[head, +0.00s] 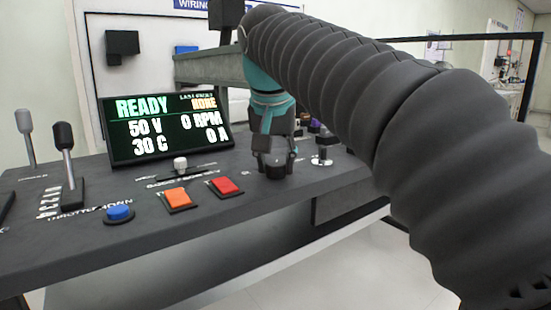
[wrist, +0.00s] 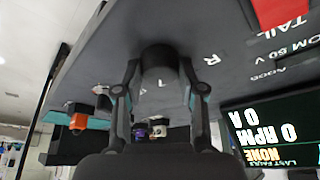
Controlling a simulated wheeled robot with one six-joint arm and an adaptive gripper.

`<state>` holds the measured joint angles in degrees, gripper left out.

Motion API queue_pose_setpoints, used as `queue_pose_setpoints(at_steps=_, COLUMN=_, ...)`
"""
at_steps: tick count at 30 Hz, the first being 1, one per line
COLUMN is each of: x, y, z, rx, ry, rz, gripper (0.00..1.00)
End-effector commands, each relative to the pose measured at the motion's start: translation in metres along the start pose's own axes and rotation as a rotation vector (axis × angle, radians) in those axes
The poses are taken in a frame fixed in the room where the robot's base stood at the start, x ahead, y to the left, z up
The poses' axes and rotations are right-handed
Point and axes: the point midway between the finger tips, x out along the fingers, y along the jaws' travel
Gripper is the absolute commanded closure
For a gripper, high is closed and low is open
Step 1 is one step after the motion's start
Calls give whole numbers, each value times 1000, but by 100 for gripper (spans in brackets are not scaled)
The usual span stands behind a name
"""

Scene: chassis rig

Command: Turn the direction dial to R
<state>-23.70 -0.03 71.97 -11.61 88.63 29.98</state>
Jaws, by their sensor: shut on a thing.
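The direction dial is a dark round knob (head: 276,172) on the sloping black console, right of the red button in the head view. My gripper (head: 274,152) points down onto it and is shut on it. In the wrist view the dial (wrist: 158,57) sits between the two fingertips (wrist: 158,75), one on each side. A white letter R (wrist: 211,60) is printed on the panel beside the dial, with another small mark near the fingers. The dial's pointer is hidden or too dark to read.
A display (head: 168,127) reads READY, 0 RPM, 50 V. A red button (head: 225,186), an orange button (head: 177,199) and a white-knobbed slider (head: 180,164) lie left of my gripper. A silver knob (head: 322,160) stands close on its right. Levers (head: 64,140) stand at far left.

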Motion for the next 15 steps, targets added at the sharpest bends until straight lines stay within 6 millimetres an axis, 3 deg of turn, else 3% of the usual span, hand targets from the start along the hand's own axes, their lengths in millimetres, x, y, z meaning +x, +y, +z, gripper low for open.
queue_pose_setpoints(at_steps=15, x=-2, y=3, z=-1, rx=-374, ry=-4, rz=-155, gripper=95)
